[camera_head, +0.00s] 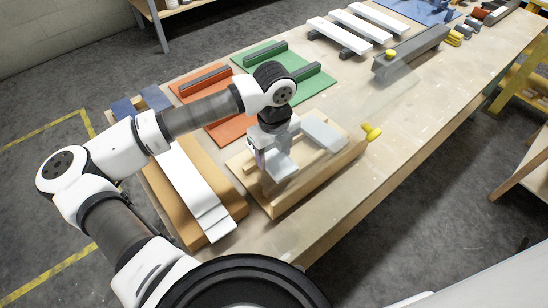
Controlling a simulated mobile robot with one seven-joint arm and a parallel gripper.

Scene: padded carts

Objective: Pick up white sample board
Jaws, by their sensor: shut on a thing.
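My gripper (268,158) points down over a wooden cradle (290,203) on the workbench. It is shut on a small whitish board (281,166), which looks tilted and sits within the cradle or just above it; I cannot tell if it touches the wood. The fingertips are small and partly hidden by the wrist and the board. Another pale grey-white board (323,132) lies across the far right part of the cradle, apart from my gripper.
A brown padded rack (168,198) with long white strips stands left of the cradle. Orange (190,88) and green (318,82) panels with dark bars lie behind. Bare bench (400,140) lies to the right.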

